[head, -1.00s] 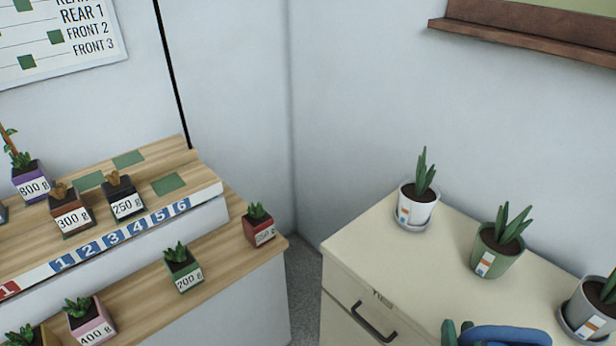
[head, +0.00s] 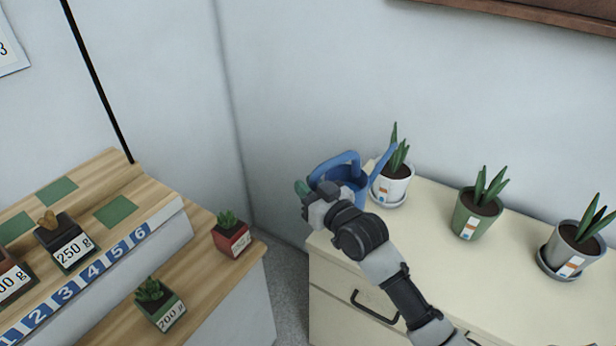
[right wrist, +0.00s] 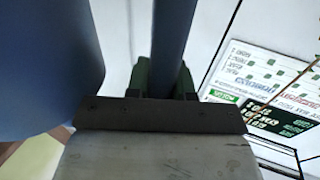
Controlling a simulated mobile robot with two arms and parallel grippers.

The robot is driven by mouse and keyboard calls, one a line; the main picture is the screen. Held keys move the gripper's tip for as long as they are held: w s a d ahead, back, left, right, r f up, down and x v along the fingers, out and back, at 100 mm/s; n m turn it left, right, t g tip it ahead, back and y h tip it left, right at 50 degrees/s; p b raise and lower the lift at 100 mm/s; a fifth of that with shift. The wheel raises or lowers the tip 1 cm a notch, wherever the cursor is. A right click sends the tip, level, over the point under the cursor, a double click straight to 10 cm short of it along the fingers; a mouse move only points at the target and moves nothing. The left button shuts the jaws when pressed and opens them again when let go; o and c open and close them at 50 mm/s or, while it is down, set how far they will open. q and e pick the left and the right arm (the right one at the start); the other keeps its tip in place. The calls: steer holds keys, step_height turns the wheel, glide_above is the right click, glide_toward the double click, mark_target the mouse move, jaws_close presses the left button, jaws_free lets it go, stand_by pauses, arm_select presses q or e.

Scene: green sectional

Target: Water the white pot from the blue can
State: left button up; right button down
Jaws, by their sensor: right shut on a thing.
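The blue can (head: 349,186) is held up at the left end of the cream cabinet, its spout (head: 380,160) pointing right, in front of the white pot's plant. My right gripper (head: 309,191) is shut on the can's handle; in the right wrist view the handle (right wrist: 174,35) runs between the green fingers (right wrist: 160,78). The white pot (head: 394,187) holds a green plant and stands on a saucer at the cabinet's back left. The can hides part of its left side. No water shows. My left gripper is out of view.
A green pot (head: 474,215) and a grey pot (head: 571,248) stand further right on the cream cabinet (head: 432,240). A wooden stepped shelf (head: 200,262) with small labelled pots is at the left, past a gap. The wall is close behind.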

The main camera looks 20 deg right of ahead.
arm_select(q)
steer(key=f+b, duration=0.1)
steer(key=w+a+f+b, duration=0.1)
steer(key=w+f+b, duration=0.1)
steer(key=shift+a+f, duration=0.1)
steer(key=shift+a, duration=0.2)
arm_select(e)
steer(key=shift+w+d+f+m, duration=0.15)
steer(key=shift+w+f+m, duration=0.2)
steer(key=shift+w+f, duration=0.2)
steer(key=shift+w+d+f+m, duration=0.15)
steer(key=shift+w+f+m, duration=0.25)
steer(key=shift+f, duration=0.2)
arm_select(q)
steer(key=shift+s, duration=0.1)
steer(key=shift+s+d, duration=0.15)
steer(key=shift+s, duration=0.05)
arm_select(e)
steer(key=shift+r, duration=0.2)
